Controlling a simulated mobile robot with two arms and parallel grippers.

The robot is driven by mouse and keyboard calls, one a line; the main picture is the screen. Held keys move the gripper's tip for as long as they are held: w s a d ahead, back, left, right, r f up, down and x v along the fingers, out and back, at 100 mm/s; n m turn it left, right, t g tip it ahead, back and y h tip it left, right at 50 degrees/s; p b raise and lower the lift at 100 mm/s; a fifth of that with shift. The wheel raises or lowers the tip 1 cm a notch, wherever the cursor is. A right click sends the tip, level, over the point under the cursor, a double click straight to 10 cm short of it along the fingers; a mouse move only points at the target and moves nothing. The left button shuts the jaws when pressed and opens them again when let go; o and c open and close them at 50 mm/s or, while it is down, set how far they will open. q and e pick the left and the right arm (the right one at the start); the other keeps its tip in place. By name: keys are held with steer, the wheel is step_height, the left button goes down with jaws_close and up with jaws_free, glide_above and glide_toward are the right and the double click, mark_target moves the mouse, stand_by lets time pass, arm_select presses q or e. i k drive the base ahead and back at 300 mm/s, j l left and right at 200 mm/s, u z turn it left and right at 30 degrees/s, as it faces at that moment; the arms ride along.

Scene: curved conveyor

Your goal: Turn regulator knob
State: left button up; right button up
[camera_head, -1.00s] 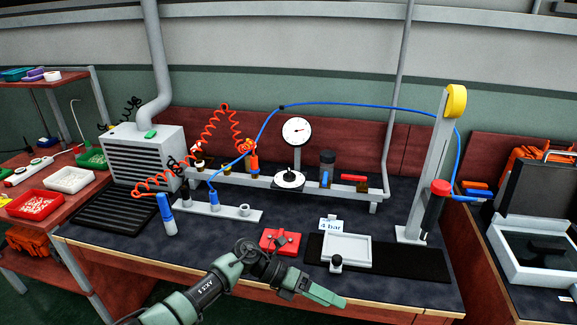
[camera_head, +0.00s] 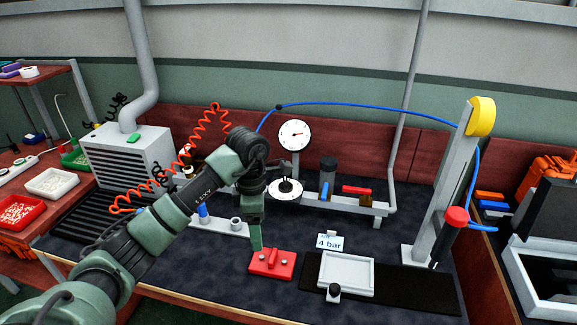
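The regulator knob (camera_head: 286,186) is black and stands on a round white dial (camera_head: 285,196) on the rail at the back of the bench. A round white pressure gauge (camera_head: 294,135) with a needle rises behind it. A small sign (camera_head: 329,242) reads "4 bar". My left gripper (camera_head: 255,246) points down in front of and left of the knob, apart from it, its tip by the red block. The fingers show edge-on, so whether they are open cannot be told. My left arm hides part of the rail. My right gripper is not in view.
A red block (camera_head: 272,264) lies in front of the dial. A white tray (camera_head: 346,273) sits on a black mat (camera_head: 420,292). A grey post (camera_head: 445,185) with a blue hose stands at the right. An orange coiled hose (camera_head: 212,120) loops behind my arm.

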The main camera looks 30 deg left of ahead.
mark_target(284, 186)
steer(key=i+j, duration=0.15)
steer(key=i, duration=0.35)
steer(key=i+j, duration=0.2)
steer(key=i, duration=0.25)
